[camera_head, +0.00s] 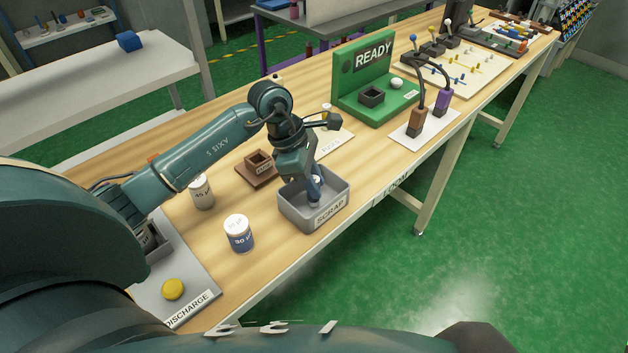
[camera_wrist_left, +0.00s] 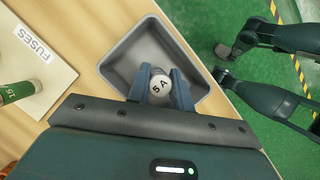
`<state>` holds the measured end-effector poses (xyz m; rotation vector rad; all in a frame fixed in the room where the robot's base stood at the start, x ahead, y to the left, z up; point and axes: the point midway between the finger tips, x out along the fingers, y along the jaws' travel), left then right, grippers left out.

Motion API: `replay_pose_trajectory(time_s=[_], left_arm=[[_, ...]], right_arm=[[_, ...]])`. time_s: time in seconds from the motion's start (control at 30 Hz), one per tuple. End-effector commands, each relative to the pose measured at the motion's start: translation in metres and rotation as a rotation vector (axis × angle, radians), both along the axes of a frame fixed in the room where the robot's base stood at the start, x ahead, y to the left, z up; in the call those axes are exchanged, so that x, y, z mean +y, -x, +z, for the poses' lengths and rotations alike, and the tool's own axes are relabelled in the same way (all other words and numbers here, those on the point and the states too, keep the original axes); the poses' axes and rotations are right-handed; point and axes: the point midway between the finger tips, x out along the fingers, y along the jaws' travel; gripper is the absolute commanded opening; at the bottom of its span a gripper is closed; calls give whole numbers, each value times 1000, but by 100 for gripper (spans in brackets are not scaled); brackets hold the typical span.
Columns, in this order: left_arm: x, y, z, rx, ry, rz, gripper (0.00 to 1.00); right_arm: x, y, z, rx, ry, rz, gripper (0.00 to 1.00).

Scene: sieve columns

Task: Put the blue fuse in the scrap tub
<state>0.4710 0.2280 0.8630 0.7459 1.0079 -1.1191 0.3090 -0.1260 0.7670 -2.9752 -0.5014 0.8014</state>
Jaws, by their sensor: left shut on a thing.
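The grey scrap tub (camera_head: 296,212) stands near the table's front edge, with its SCRAP label facing out. It also shows in the left wrist view (camera_wrist_left: 118,62), below the fingers. My left gripper (camera_head: 314,190) points down into the tub's opening. Its two fingers are shut on a fuse (camera_wrist_left: 160,86), whose white end reads 5 A. The fuse's side is mostly hidden by the fingers, so its blue colour is hard to confirm. The fuse is over or inside the tub; its lower end is hidden. My right gripper is not in the head view.
A white FUSES card (camera_wrist_left: 38,55) lies left of the tub in the wrist view, with a green fuse (camera_wrist_left: 18,92) on it. Two labelled jars (camera_head: 238,234) (camera_head: 201,192), a brown socket block (camera_head: 258,168) and a green READY stand (camera_head: 362,72) are nearby.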

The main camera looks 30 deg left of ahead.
Motion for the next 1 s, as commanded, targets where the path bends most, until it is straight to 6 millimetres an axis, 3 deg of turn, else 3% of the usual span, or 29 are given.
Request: replay_pose_trajectory(time_s=[0.4, 0.43, 0.67, 1.0], left_arm=[[0, 0, -10, -2, -1, 0, 0], [0, 0, -8, -2, 0, 0, 24], [0, 0, -8, -2, 1, -1, 43], [-1, 0, -2, -2, 1, -1, 44]], right_arm=[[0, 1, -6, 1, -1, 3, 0], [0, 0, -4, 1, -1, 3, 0], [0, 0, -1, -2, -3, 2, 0], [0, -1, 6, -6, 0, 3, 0]])
